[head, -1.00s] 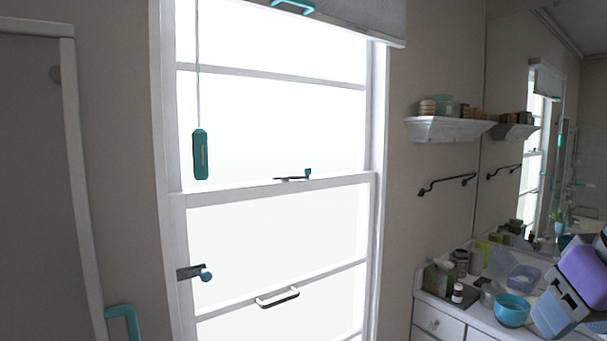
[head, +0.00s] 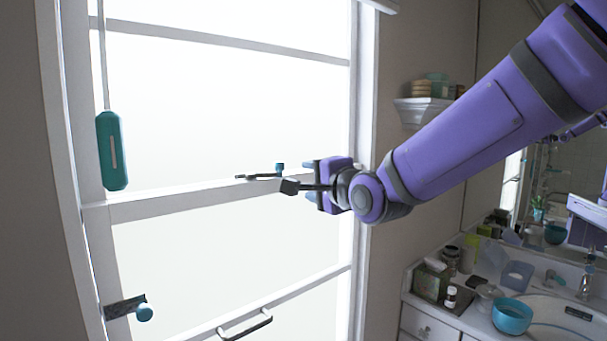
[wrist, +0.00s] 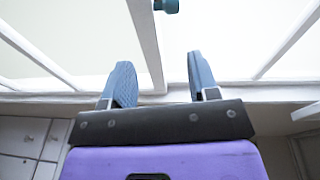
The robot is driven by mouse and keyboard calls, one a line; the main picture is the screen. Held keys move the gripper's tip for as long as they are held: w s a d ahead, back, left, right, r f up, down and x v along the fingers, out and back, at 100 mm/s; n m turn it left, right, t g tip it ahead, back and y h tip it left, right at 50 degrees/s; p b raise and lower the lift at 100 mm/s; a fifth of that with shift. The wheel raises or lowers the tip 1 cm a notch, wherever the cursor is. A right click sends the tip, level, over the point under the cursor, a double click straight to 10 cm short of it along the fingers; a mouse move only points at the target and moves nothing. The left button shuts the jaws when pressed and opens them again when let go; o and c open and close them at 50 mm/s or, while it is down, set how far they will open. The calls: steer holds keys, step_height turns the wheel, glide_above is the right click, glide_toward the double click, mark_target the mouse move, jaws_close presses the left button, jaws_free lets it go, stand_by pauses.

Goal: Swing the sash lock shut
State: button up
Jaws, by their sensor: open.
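The sash lock (head: 262,176) sits on the meeting rail of the window (head: 180,202). It has a dark flat arm pointing left and a small teal knob (head: 280,168) at its right end. The knob also shows at the top of the wrist view (wrist: 166,5). My gripper (head: 308,180) is just right of the knob in the head view, apart from it, with its fingers pointing left towards the lock. In the wrist view the two blue fingers (wrist: 158,82) stand wide apart with nothing between them.
A teal pull (head: 112,150) hangs on a cord at the left. A latch with a teal knob (head: 144,312) is on the lower left frame. A handle (head: 245,324) is on the lower sash. A shelf (head: 425,112) and cluttered counter (head: 455,312) stand at the right.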

steer(key=shift+m+y, duration=0.3)
steer(key=shift+y, duration=0.2)
steer(key=shift+a+r+x, duration=0.15)
steer(key=shift+x, duration=2.6)
steer(key=shift+a+r+x, duration=0.15)
steer(key=shift+x, duration=2.6)
steer(key=shift+s, duration=0.15)
